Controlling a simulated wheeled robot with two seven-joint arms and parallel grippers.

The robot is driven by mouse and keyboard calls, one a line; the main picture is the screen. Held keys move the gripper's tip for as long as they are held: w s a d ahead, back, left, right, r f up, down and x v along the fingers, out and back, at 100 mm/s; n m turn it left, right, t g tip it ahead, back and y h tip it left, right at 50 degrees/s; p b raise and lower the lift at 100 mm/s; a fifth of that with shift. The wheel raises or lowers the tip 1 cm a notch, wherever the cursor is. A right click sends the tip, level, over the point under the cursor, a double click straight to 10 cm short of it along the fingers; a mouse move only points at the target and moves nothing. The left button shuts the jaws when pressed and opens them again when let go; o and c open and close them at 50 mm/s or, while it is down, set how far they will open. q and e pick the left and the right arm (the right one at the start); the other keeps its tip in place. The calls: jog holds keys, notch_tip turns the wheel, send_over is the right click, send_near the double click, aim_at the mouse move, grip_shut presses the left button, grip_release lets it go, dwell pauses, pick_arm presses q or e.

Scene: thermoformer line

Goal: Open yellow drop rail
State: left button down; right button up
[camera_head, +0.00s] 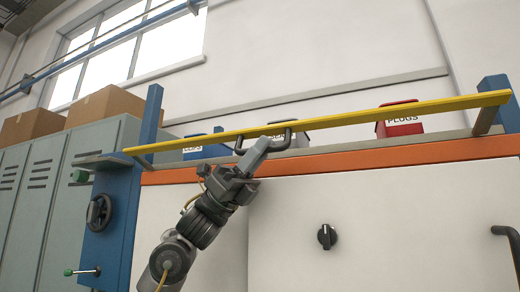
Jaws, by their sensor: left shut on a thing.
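The yellow drop rail (350,118) runs across the front of the machine between two blue posts, its right end higher in the picture than its left. A dark U-shaped handle (288,136) hangs on the rail left of its middle. My left gripper (262,143) reaches up from below and is shut on this handle, with its fingers at the handle's bar. The fingers hide part of the handle. My right gripper is not in view.
Behind the rail stand a blue bin (205,150), a grey bin (298,140) and a red bin (399,120) marked PLUGS. Below is an orange edge (400,155) over white panels with a black knob (327,237). A handwheel (99,212) sits at left.

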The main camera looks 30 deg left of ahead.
pick_arm(q)
jog(key=shift+w+f, duration=0.1)
jog(key=shift+f, duration=0.3)
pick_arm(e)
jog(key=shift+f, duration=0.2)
pick_arm(q)
jog(key=c, duration=1.5)
grip_release()
jog(key=shift+o, duration=0.2)
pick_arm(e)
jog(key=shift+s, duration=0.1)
